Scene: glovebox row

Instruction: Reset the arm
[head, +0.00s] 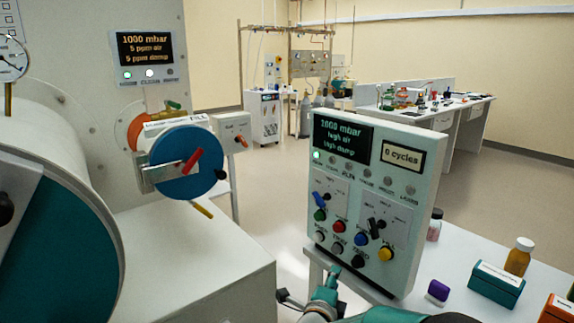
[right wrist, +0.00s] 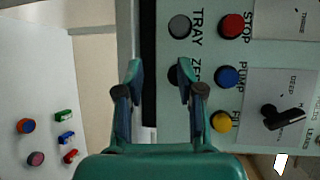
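My right gripper (head: 331,281) is low in the head view, just under the lower edge of the grey control panel (head: 412,172). In the right wrist view the gripper (right wrist: 161,72) is open, its fingers apart with nothing between them. One finger overlaps the black ZERO button (right wrist: 176,76) in that view; whether it touches cannot be told. The panel's display (head: 340,139) reads 1000 mbar, high air, high damp, and a label (head: 403,156) reads 0 cycles. My left gripper is not in view.
A blue round door (head: 190,152) with a red handle stands at left, beside a large teal port (head: 50,250). On the right bench stand an amber bottle (head: 518,256), a teal box (head: 496,285) and a purple-capped item (head: 438,292). Open floor lies behind the panel.

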